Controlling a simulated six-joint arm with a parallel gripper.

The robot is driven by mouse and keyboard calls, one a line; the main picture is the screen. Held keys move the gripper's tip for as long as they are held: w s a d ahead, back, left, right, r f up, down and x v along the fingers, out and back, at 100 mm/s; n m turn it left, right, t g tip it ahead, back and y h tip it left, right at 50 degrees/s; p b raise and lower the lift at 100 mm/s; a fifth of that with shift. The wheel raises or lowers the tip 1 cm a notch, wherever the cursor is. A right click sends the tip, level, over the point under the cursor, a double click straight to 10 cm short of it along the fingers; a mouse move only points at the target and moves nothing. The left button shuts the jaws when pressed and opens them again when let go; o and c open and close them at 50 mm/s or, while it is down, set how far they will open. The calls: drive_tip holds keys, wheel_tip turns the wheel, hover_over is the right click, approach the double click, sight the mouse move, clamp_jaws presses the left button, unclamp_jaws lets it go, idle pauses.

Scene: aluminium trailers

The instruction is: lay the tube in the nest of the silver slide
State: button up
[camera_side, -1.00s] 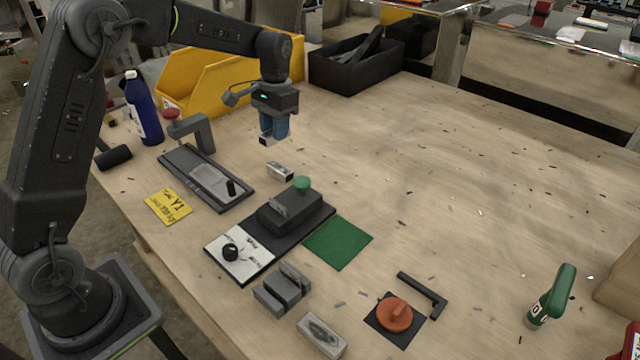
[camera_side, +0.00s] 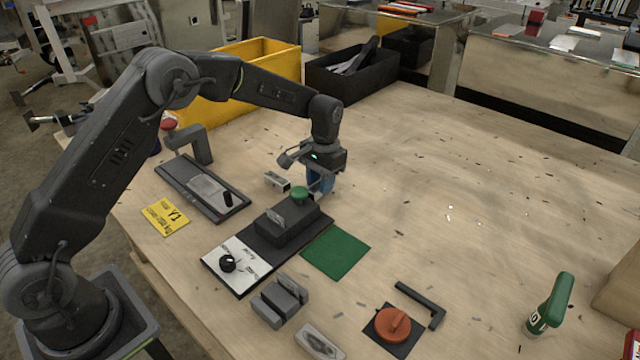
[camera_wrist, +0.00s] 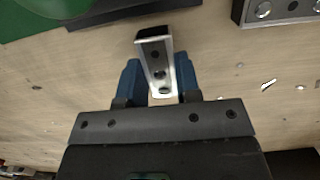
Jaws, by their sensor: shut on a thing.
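The tube (camera_wrist: 155,62), a short hollow silver rectangular piece with holes along its face, is between the blue fingers of my gripper (camera_wrist: 160,85) in the wrist view. My gripper (camera_side: 320,182) is shut on it, low behind the black block with the green knob; the tube is hard to make out in the side view. A silver plate (camera_side: 206,189), which looks like the silver slide, lies on a long dark base (camera_side: 178,175) left of my gripper, with a small black knob at its near end. I cannot make out its nest.
A black fixture (camera_side: 288,226) with a green knob (camera_side: 299,193) stands before my gripper, beside a green mat (camera_side: 336,251). A small silver block (camera_side: 277,181) lies left of my gripper. Grey blocks (camera_side: 279,303) and an orange knob (camera_side: 393,323) are nearer. The table's right side is mostly clear.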

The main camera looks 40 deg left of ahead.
drive_tip(key=shift+f, duration=0.4)
drive_tip(key=shift+f, duration=0.15)
drive_tip(key=o, duration=1)
